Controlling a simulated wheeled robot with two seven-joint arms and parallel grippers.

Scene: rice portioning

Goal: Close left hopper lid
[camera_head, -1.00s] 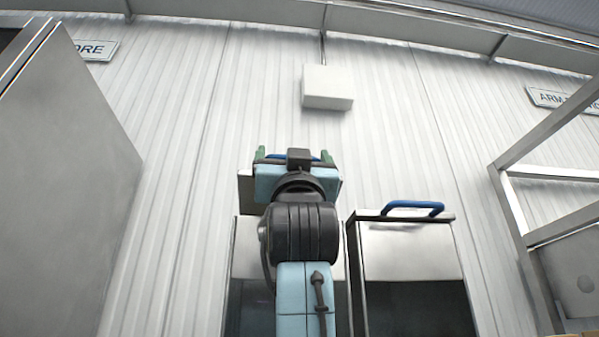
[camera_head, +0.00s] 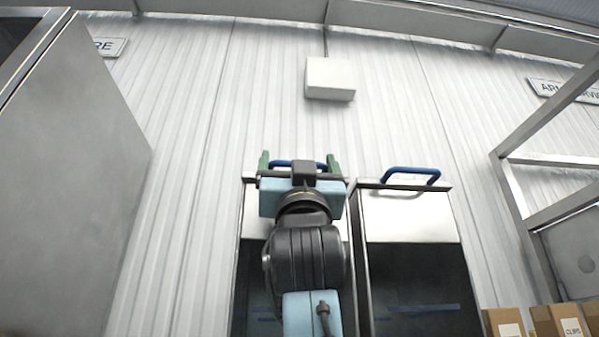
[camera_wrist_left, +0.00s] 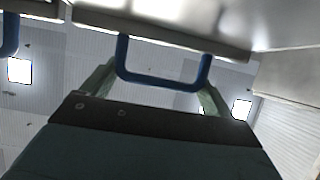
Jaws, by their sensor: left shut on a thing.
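My left gripper (camera_head: 298,163) is shut on the blue handle (camera_head: 285,163) of the left hopper lid, with one green finger at each end of the handle. In the left wrist view the handle (camera_wrist_left: 160,80) spans between the two fingers, below the pale edge of the lid (camera_wrist_left: 150,30). In the head view the lid's edge (camera_head: 249,177) shows at the top of the left hopper (camera_head: 251,222), nearly level with the top of its neighbour. My wrist and forearm hide most of the lid and hopper front. My right gripper is not in view.
The right hopper (camera_head: 408,216) stands close beside, with its own blue handle (camera_head: 411,171) on top. A metal frame (camera_head: 521,205) is at the right, with cardboard boxes (camera_head: 503,322) below. A large grey panel (camera_head: 75,180) fills the left.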

